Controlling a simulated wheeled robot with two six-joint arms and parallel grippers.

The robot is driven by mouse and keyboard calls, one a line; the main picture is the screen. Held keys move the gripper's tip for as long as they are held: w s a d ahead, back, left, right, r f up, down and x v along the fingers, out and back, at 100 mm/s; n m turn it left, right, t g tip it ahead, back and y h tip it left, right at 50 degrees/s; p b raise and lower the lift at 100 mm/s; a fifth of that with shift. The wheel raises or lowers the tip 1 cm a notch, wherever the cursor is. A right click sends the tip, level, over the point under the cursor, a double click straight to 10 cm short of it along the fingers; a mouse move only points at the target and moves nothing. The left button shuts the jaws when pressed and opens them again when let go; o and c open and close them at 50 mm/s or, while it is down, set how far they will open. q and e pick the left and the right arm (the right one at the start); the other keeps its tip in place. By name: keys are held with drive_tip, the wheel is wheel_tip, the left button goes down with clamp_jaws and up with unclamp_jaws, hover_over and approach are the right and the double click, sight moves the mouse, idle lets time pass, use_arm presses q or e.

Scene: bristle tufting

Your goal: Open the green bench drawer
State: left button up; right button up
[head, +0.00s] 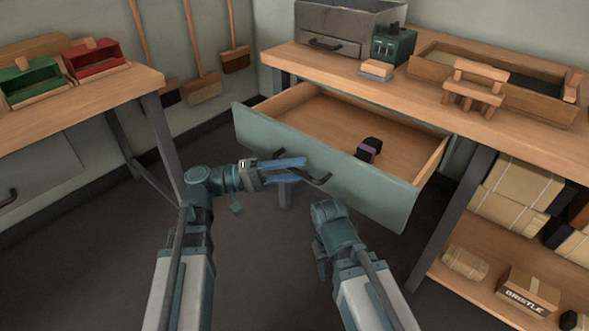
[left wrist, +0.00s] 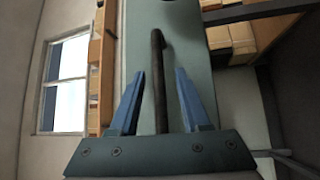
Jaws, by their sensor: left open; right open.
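The green bench drawer (head: 325,165) is pulled out from under the right-hand bench, and its wooden inside shows. A dark item with a purple band (head: 369,150) lies in it. The drawer's dark bar handle (head: 318,181) is on its front. My left gripper (head: 303,169) is open at the handle. In the left wrist view the handle (left wrist: 158,85) runs between the two blue fingers (left wrist: 160,105), with gaps on both sides. My right gripper (head: 320,270) is low in front of the drawer, mostly hidden behind its own wrist.
The right bench top (head: 330,68) carries a grey metal box (head: 345,25), a green device (head: 394,47) and a wooden tray (head: 430,72). Boxes fill the lower shelf (head: 480,285). A left bench (head: 75,105) holds green and red bins. The floor between is clear.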

use_arm(q)
drive_tip(key=shift+a, duration=0.1)
drive_tip(key=s+a+f+b, duration=0.1)
drive_tip(key=s+a+f, duration=0.1)
drive_tip(key=a, duration=1.1)
drive_tip(key=shift+a+b, duration=0.2)
drive_tip(key=shift+b, duration=0.2)
